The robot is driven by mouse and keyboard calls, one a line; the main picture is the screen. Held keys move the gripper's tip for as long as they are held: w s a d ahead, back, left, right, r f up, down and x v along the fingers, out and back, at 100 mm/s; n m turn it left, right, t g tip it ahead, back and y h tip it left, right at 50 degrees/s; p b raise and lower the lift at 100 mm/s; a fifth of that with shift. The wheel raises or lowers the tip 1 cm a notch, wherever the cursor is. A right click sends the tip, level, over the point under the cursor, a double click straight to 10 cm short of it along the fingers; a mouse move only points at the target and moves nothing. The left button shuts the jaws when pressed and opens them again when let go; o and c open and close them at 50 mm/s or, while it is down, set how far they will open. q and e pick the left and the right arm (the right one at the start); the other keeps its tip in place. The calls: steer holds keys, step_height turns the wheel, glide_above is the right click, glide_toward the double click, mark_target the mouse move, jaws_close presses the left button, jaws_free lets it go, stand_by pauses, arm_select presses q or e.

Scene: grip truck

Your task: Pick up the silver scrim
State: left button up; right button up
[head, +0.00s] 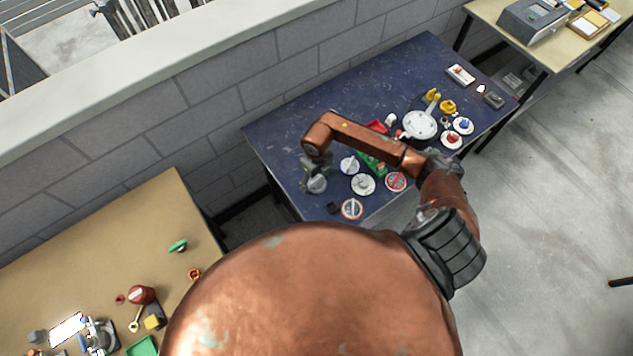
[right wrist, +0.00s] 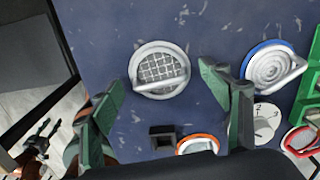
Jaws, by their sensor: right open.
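The silver scrim (right wrist: 160,69) is a round, silver-rimmed disc with a wire mesh and a small handle, lying flat on the blue table. In the right wrist view it lies between the two green fingers of my right gripper (right wrist: 162,82), with nothing held. In the head view my right gripper (head: 313,178) hangs over the table's near left part, and the scrim (head: 317,184) shows partly beneath it. The height of the fingers above the scrim is hard to tell. My left gripper is in neither view.
A green rack (right wrist: 311,75) stands farther right. The blue table (head: 290,122) is clear toward its back left.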

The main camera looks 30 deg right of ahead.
steer(key=shift+c, duration=0.4)
steer(key=c, duration=1.4)
steer(key=shift+r, duration=0.1)
